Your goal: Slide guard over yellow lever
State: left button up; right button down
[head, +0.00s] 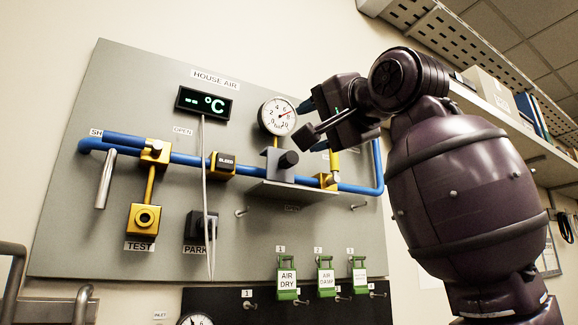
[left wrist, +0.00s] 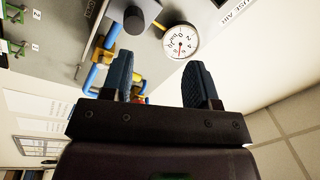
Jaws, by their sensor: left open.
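One yellow lever (head: 334,162) stands up from a yellow valve (head: 327,181) at the right of the blue pipe, its upper part close behind my gripper. Another yellow lever (head: 150,185) hangs down from the left valve (head: 155,152). I cannot tell for certain which part is the guard. My left gripper (head: 304,121) is open and empty beside the round gauge (head: 278,116); its fingers (left wrist: 160,88) stand apart in the left wrist view. My right gripper is not in view.
A grey block with a black knob (head: 288,160) sits on a small shelf (head: 290,192) under the gauge. A cable runs from the display (head: 204,102) to the PARK block (head: 200,226). Green tags (head: 287,278) hang below. Pegs (head: 358,207) stick out of the panel.

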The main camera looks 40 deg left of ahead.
aim_at(292, 157)
pick_arm(q)
jog(key=w+a+n, duration=0.1)
jog(key=a, duration=0.1)
jog(key=w+a+f+n+h+p, duration=0.1)
jog(key=a, duration=0.2)
jog(key=w+a+t, duration=0.1)
jog(key=a, duration=0.2)
jog(key=shift+w+a+f+n+h, duration=0.15)
jog(key=shift+w+f+n+h, duration=0.15)
jog(key=shift+f+n, duration=0.1)
jog(key=shift+x, duration=0.8)
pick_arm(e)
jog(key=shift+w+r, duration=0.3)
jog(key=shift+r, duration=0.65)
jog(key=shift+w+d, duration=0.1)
